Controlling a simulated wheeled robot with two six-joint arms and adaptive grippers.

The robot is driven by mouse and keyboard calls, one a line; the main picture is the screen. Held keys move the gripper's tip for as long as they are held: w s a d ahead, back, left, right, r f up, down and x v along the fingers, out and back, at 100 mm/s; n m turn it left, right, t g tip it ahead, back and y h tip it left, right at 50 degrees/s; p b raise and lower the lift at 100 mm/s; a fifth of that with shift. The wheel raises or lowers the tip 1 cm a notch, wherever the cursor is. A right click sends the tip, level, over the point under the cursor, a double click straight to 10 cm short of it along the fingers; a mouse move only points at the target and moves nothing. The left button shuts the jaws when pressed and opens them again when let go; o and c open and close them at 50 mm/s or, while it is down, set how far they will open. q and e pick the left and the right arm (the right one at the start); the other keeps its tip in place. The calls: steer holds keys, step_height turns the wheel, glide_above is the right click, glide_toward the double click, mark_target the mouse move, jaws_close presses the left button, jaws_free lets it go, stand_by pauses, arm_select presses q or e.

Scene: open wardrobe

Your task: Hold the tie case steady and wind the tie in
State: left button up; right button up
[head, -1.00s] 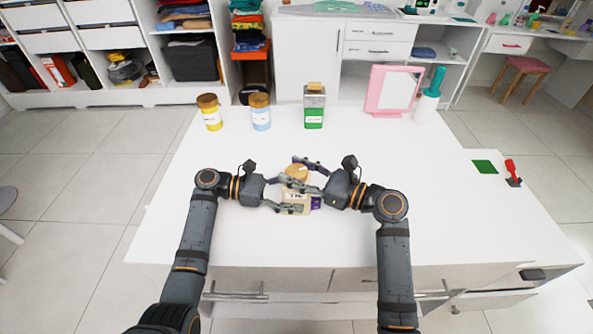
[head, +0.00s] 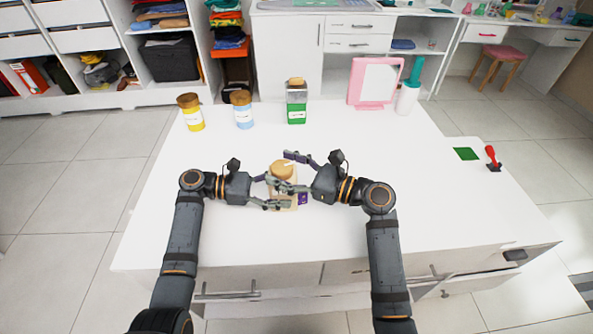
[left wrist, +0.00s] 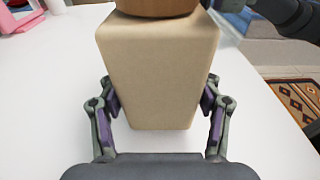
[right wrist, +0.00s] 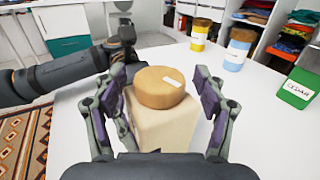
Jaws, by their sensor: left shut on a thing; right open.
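The tie case is a beige block (left wrist: 158,75) standing upright on the white table, with a round brown knob (right wrist: 160,88) on top that bears a small white mark. My left gripper (head: 275,191) is shut on the block's two sides, low down, as the left wrist view shows. My right gripper (right wrist: 160,95) is open, with its fingers on either side of the knob and a gap visible at the right finger. In the head view the case (head: 283,170) is partly hidden by the fingers. I see no tie strip clearly.
On the table (head: 400,185) behind stand a yellow jar (head: 195,117), a blue jar (head: 243,115), a green-labelled container (head: 297,107), a pink-framed mirror (head: 375,82) and a white bottle (head: 407,98). A green patch (head: 466,154) and red-handled tool (head: 491,155) lie right.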

steer(key=v, duration=1.1)
steer(key=shift+s+d, duration=0.15)
steer(key=shift+d, duration=0.05)
steer(key=shift+f, duration=0.1)
steer(key=shift+w+d+n+g+y, duration=0.6)
steer(key=shift+w+n+g+y, duration=0.5)
steer(key=shift+w+n+g, duration=2.7)
steer(key=shift+m+g, duration=0.7)
steer(key=shift+m, duration=0.1)
steer(key=a, duration=0.4)
steer(key=s+a, duration=0.1)
steer(key=a, duration=0.3)
steer(key=s+a, duration=0.1)
steer(key=a, duration=0.3)
steer(key=shift+f, duration=0.1)
steer(key=c, duration=1.2)
